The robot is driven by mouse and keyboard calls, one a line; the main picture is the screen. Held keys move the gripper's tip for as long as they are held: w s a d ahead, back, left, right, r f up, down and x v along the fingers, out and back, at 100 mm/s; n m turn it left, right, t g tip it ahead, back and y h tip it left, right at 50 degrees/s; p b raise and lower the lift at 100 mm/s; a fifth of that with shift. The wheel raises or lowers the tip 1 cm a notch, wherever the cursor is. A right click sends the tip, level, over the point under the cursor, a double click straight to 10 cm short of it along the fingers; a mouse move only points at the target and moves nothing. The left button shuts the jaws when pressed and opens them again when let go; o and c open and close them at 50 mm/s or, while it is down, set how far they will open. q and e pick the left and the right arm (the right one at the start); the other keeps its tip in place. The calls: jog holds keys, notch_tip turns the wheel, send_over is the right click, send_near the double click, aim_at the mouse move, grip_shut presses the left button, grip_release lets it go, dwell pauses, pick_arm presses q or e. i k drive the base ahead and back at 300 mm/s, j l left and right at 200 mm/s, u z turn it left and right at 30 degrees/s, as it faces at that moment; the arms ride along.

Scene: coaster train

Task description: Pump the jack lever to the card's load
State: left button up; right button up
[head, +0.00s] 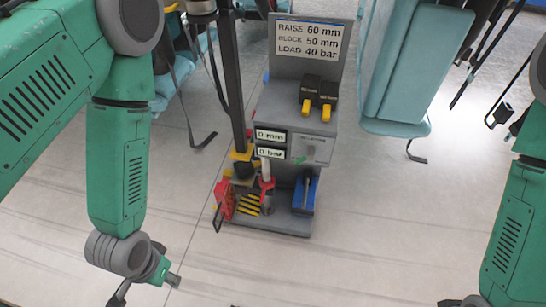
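The card (309,40) stands at the top of a grey stand and reads RAISE 60 mm, BLOCK 50 mm, LOAD 40 bar. Below it two small readouts appear to show 0 mm (271,136) and 0 bar (271,153). A blue device with a dark upright bar (305,190) sits low on the right; whether that bar is the jack lever I cannot tell. A red and white upright part (266,182) stands left of it. My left gripper (147,291) is open and empty, low and left of the stand. My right gripper (463,301) is mostly cut off at the bottom edge.
Black blocks with yellow ends (318,97) lie on the stand's shelf (290,110). A red part (225,199) and a yellow-black striped plate (250,204) are at its lower left. A dark post rises beside it. Teal seats (415,65) flank it. The floor in front is clear.

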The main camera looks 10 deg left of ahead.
aim_at(303, 210)
jog(key=i+l+u, duration=0.3)
jog(key=i, duration=0.15)
jog(key=i+l+u, duration=0.3)
jog(key=i+j, duration=0.1)
